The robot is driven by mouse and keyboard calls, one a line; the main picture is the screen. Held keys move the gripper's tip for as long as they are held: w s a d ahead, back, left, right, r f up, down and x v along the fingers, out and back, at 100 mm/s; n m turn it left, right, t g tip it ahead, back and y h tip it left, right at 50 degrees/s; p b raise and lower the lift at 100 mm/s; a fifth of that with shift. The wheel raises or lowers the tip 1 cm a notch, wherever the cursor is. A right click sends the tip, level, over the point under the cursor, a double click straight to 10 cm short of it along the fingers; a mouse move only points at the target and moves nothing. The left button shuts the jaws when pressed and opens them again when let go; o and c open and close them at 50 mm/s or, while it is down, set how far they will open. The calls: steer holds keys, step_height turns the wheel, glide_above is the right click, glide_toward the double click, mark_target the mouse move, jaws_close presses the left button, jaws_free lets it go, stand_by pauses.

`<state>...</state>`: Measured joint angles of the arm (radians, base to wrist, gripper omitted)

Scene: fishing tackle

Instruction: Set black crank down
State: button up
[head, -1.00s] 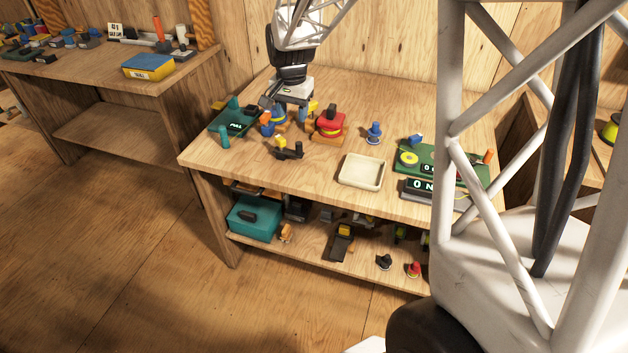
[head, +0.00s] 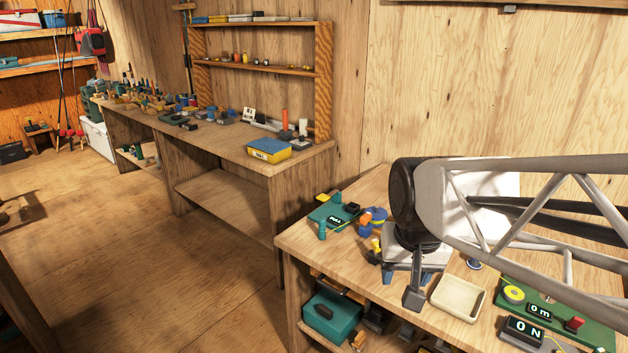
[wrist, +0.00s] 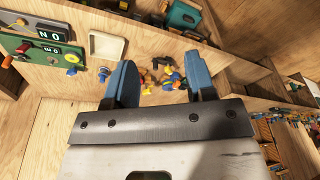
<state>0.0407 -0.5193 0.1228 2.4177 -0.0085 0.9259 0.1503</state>
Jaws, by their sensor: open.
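My gripper (wrist: 161,66) is open, its two blue fingers spread with nothing held between them. In the head view my gripper (head: 406,278) hangs above the workbench, left of the cream tray (head: 458,297). A dark piece that looks like the black crank (wrist: 160,62) lies on the bench, seen between and beyond the fingertips in the wrist view. In the head view a black piece (head: 374,257) by a yellow knob shows just left of my gripper, partly covered. I cannot tell its full shape.
A green board marked PULL (head: 334,215) and an orange and blue item (head: 373,219) stand left of my gripper. A green board with dials (head: 545,302) and a black ON display (head: 523,331) lie to the right. A teal box (head: 331,315) sits on the lower shelf.

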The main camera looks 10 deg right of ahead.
steer(key=s+a+n, duration=0.1)
steer(key=s+n, duration=0.1)
steer(key=s, duration=0.5)
steer(key=shift+f, duration=0.35)
steer(key=shift+a, duration=0.1)
stand_by(0.8)
